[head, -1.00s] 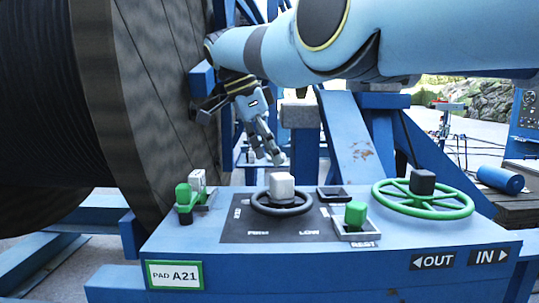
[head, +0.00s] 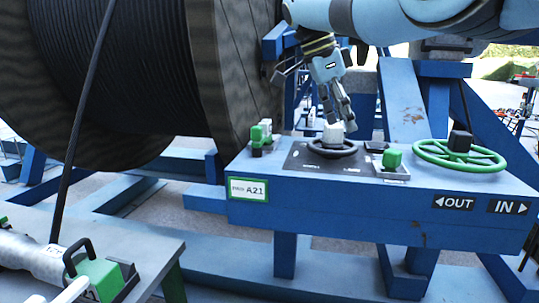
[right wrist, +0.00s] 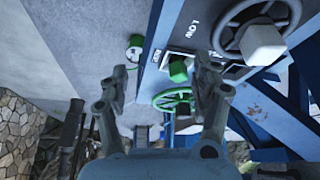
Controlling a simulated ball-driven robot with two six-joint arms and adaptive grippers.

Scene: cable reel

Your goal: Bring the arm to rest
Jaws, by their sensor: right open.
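My right arm comes in from the top right of the head view. My right gripper (head: 338,118) hangs above the back of the blue control desk (head: 400,205), just over the black handwheel (head: 335,151) with its white hub block. In the right wrist view my right gripper (right wrist: 162,85) has its two fingers spread wide with nothing between them. The black handwheel (right wrist: 262,42) lies beyond them at the top right there, apart from the fingers. The left gripper does not show.
A green handwheel (head: 458,155) and a small green lever (head: 392,159) stand on the desk's right part. Another green-and-white lever (head: 262,136) stands at its left end. The large cable reel (head: 120,70) fills the left. A bench (head: 155,262) with green-handled equipment is at the lower left.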

